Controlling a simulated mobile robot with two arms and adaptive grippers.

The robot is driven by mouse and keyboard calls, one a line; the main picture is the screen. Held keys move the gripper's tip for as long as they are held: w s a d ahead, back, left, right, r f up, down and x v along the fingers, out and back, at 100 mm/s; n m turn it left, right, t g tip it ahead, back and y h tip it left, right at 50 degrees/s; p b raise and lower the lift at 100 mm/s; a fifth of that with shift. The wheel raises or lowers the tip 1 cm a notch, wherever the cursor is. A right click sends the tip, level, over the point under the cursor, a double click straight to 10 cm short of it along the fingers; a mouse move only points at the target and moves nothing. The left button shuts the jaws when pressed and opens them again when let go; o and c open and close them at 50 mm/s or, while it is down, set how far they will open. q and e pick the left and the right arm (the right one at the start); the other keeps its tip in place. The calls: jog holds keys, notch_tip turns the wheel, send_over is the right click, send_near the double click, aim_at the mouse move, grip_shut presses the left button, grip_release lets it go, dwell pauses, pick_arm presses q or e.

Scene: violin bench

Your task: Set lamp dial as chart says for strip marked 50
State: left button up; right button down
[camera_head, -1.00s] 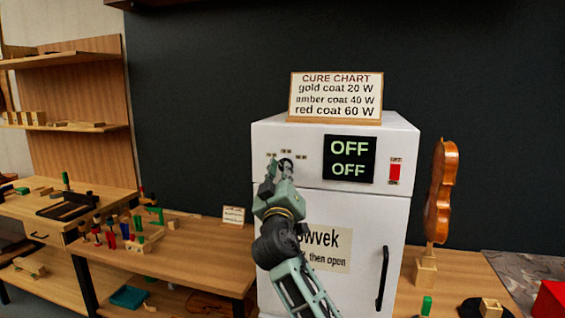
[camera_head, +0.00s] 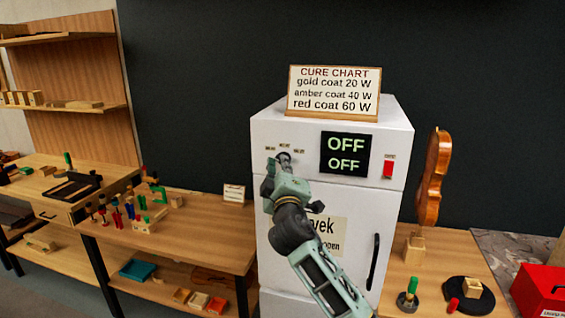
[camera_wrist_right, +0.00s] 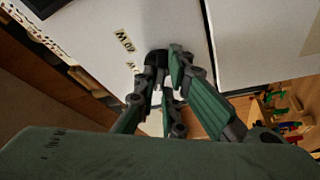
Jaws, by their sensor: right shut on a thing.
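The white lamp cabinet (camera_head: 400,135) stands in the middle, with a dark display (camera_head: 345,154) reading OFF on both lines. The cure chart (camera_head: 334,92) on top reads gold coat 20 W, amber coat 40 W, red coat 60 W. My right gripper (camera_head: 277,166) is at the upper left of the cabinet front, shut on the dark dial (camera_head: 285,157). In the right wrist view, the gripper's fingers (camera_wrist_right: 166,80) are around the dial (camera_wrist_right: 156,57), below small printed watt labels (camera_wrist_right: 124,40). The dial's pointer is hidden. I cannot make out a strip marked 50. My left gripper is out of view.
A red switch (camera_head: 389,166) sits right of the display, above a black door handle (camera_head: 374,262). A violin body (camera_head: 433,178) stands on the right bench. A red box (camera_head: 540,292) is at the far right. The left bench (camera_head: 200,235) holds small clamps and blocks.

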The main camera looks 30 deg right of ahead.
jog(key=c, duration=1.8)
grip_release()
jog(key=shift+c, duration=0.2)
jog(key=v, duration=1.2)
